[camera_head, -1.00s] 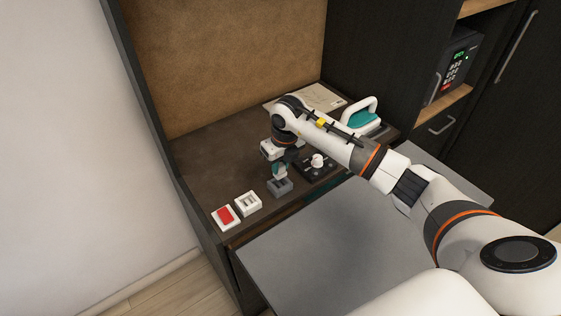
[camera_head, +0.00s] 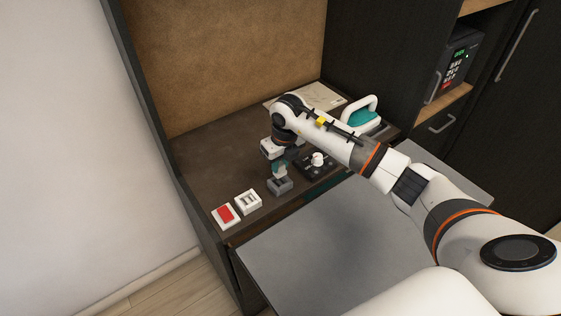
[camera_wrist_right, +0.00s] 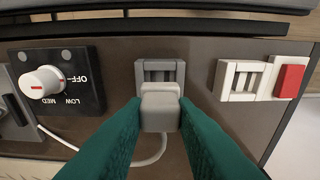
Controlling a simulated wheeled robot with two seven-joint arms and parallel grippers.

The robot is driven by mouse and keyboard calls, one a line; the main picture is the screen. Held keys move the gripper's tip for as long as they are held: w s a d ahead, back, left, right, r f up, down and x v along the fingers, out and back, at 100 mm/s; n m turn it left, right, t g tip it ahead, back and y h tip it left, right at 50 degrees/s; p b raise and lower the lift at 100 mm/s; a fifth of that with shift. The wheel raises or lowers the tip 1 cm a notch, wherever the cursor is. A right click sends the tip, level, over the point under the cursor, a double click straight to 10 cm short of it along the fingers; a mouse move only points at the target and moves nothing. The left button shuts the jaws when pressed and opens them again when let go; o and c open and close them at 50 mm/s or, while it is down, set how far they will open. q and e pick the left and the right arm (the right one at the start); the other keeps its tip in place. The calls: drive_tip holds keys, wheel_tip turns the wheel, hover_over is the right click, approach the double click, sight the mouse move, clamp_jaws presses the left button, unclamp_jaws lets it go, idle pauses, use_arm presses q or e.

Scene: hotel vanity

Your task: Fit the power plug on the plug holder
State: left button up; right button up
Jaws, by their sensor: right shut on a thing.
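My right gripper (camera_head: 280,170) is shut on the grey power plug (camera_wrist_right: 160,108). Its teal fingers hold the plug from both sides in the right wrist view (camera_wrist_right: 158,118). The grey plug holder (camera_head: 280,187) sits on the dark counter just below the fingers. In the right wrist view the holder (camera_wrist_right: 146,73) shows a slotted face, and the plug overlaps its near edge. I cannot tell whether plug and holder touch. A white cord (camera_wrist_right: 152,159) curves behind the plug and fingers. My left gripper is not in view.
A white slotted unit (camera_head: 248,202) and a red switch (camera_head: 226,214) stand left of the holder. A black dial box (camera_head: 316,166) is close on its right. An iron (camera_head: 362,118) and papers (camera_head: 318,97) lie farther back. A wall bounds the left.

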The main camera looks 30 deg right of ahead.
sight(281, 171)
drive_tip(key=shift+s+f+b, duration=0.1)
drive_tip(key=shift+f+b, duration=1.55)
drive_tip(key=shift+f, duration=0.5)
idle(1.1)
drive_tip(key=o, duration=1.1)
drive_tip(key=shift+c, duration=0.2)
wheel_tip(281, 171, up, 12)
drive_tip(key=s+b, duration=0.1)
drive_tip(key=b, duration=0.1)
drive_tip(key=shift+s+d, duration=0.15)
drive_tip(key=shift+s, duration=0.15)
drive_tip(key=shift+f, duration=0.15)
